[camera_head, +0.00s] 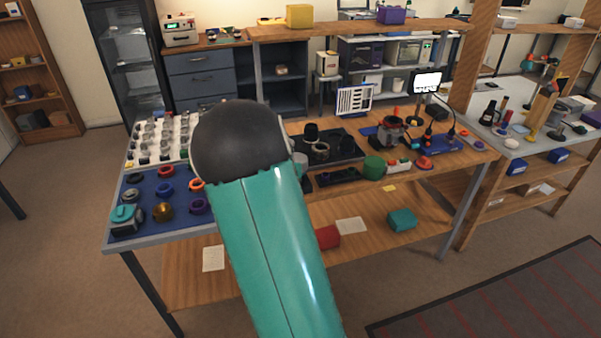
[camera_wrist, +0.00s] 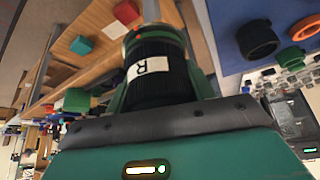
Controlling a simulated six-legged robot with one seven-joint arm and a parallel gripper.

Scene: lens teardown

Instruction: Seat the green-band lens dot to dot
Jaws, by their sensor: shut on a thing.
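My gripper (camera_wrist: 158,48) is shut on a black lens barrel (camera_wrist: 150,92) in the wrist view. The barrel carries a white label with an R, and a dark green band (camera_wrist: 155,34) runs around its far end. A small orange-red dot shows near that band. A pale metallic part (camera_wrist: 151,10) lies beyond the band; I cannot tell whether it belongs to the lens or touches it. In the head view my arm hides the gripper and lens. No matching dot on a mount is clear in either view.
A blue mat (camera_head: 146,208) with several coloured rings lies at the bench's left, beside a white tray (camera_head: 130,158) of small parts. A dark tray (camera_head: 345,152) holds black parts mid-bench. A small lit screen (camera_head: 427,82) stands behind.

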